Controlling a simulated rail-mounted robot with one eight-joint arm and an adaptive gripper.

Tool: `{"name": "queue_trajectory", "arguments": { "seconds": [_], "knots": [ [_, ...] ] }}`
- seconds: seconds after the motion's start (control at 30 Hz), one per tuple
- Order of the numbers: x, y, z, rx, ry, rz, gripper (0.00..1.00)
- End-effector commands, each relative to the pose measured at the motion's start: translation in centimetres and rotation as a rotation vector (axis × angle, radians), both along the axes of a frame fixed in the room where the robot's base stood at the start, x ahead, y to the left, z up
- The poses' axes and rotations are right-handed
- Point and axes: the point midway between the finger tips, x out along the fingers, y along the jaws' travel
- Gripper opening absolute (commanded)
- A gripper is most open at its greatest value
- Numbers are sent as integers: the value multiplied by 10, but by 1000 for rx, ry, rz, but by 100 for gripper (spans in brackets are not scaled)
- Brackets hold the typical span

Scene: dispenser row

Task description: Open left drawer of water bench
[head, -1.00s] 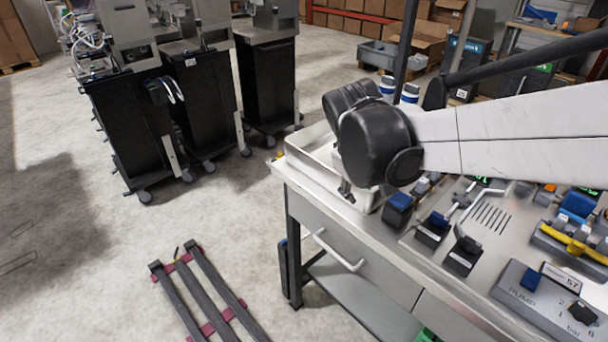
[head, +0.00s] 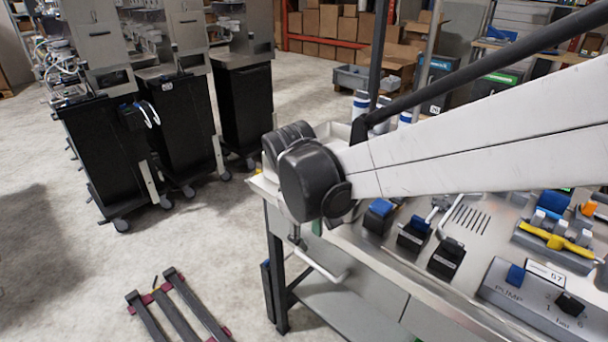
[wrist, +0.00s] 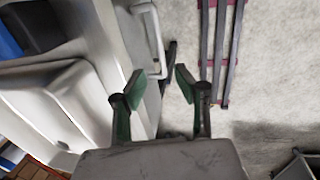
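The water bench (head: 400,262) stands at the right in the head view. Its left drawer (head: 368,282) has a grey front that looks closed. The drawer's pale bar handle (head: 326,272) is partly hidden by my arm. In the wrist view the handle (wrist: 155,42) lies beyond my gripper (wrist: 160,84), near the line between the fingers. The two green-padded fingers are apart with nothing between them, and the handle looks clear of them. In the head view my gripper is mostly hidden behind the black wrist joint.
Valves and a pump panel (head: 535,300) cover the bench top. A metal basin (wrist: 60,110) is at its left end. A dark rack with red crosspieces (head: 180,310) lies on the floor. Black dispenser cabinets (head: 180,125) stand at the back left. The floor between is clear.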

Motion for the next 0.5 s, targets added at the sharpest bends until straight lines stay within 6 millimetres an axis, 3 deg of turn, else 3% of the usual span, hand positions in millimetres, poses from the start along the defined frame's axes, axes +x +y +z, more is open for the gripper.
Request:
{"name": "queue_trajectory", "arguments": {
  "seconds": [0.5],
  "knots": [
    [13,-13,-92,0,0,-1,30]
  ]
}}
